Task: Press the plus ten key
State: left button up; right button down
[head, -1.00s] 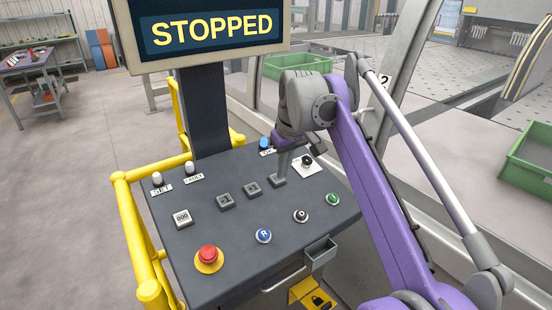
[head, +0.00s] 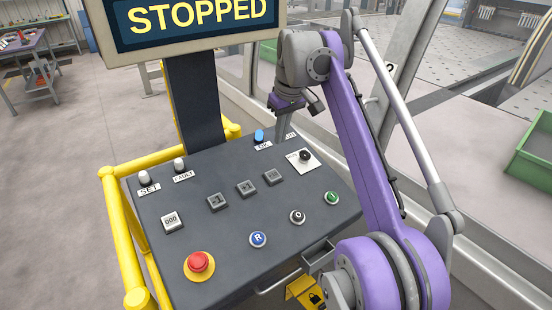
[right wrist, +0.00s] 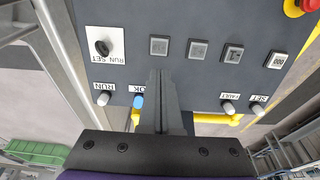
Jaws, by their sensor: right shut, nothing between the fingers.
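A row of square grey keys sits on the dark sloping console (head: 185,262): one marked with a 1 (head: 216,202), a middle one (head: 246,188) that seems to read 1, and a rightmost one (head: 273,176) whose label is too small to read. I cannot read a plus ten mark on any key. The same rightmost key shows in the right wrist view (right wrist: 159,46). My right gripper (head: 282,137) is shut and empty, above the console's back edge by the blue lamp, apart from the keys. In the right wrist view its fingertips (right wrist: 160,73) point toward that key. My left gripper is out of view.
A white 000 key (head: 173,220), red emergency button (head: 200,262), blue R button (head: 258,239), black button (head: 297,216), green button (head: 332,198) and rotary switch (head: 305,156) share the console. The screen (head: 195,20) reads STOPPED. Yellow rails (head: 122,235) border the left.

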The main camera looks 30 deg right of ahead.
aim_at(273, 176)
pick_arm(q)
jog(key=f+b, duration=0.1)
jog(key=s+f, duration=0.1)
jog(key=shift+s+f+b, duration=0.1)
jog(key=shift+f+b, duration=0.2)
jog(key=shift+b, duration=0.05)
pick_arm(e)
jog(key=x, duration=1.3)
jog(key=shift+w+f, duration=0.1)
jog(key=shift+f, duration=0.25)
